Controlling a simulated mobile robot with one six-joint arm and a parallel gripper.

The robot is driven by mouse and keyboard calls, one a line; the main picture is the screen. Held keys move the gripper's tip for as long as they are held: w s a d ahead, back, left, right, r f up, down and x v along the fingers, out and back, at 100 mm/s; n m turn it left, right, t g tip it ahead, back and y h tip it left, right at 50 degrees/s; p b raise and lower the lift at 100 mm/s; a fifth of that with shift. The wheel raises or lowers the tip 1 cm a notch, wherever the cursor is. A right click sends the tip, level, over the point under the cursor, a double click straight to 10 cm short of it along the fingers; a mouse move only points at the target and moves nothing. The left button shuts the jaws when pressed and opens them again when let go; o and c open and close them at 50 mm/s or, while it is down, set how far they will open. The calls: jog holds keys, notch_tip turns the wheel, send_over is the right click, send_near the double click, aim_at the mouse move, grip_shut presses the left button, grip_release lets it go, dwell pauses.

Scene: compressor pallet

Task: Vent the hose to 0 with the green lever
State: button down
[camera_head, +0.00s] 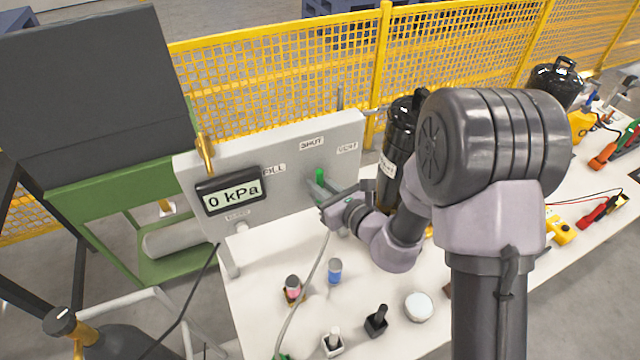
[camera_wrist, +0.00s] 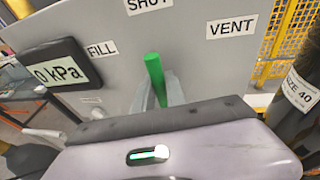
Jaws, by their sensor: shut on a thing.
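The grey panel (camera_head: 265,160) carries a display (camera_head: 228,195) reading 0 kPa and the labels FILL (camera_wrist: 101,49), SHUT (camera_wrist: 148,4) and VENT (camera_wrist: 232,27). The green lever (camera_wrist: 155,72) stands roughly upright, its tip toward SHUT in the wrist view. In the head view only its green end (camera_head: 320,175) shows. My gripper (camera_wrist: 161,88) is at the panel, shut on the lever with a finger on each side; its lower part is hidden. A pale hose (camera_head: 313,270) runs down from near the panel across the table.
A black cylinder (camera_head: 397,150) stands right of the panel, close to my arm. Small bottles (camera_head: 335,270), a white round lid (camera_head: 418,306) and other small items lie on the white table (camera_head: 262,325) in front. A yellow mesh fence (camera_head: 280,70) is behind.

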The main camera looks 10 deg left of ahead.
jog(key=c, duration=1.4)
grip_release()
jog(key=shift+o, duration=0.2)
jog(key=p+v, duration=1.2)
jog(key=v, duration=0.5)
jog(key=shift+d, duration=0.2)
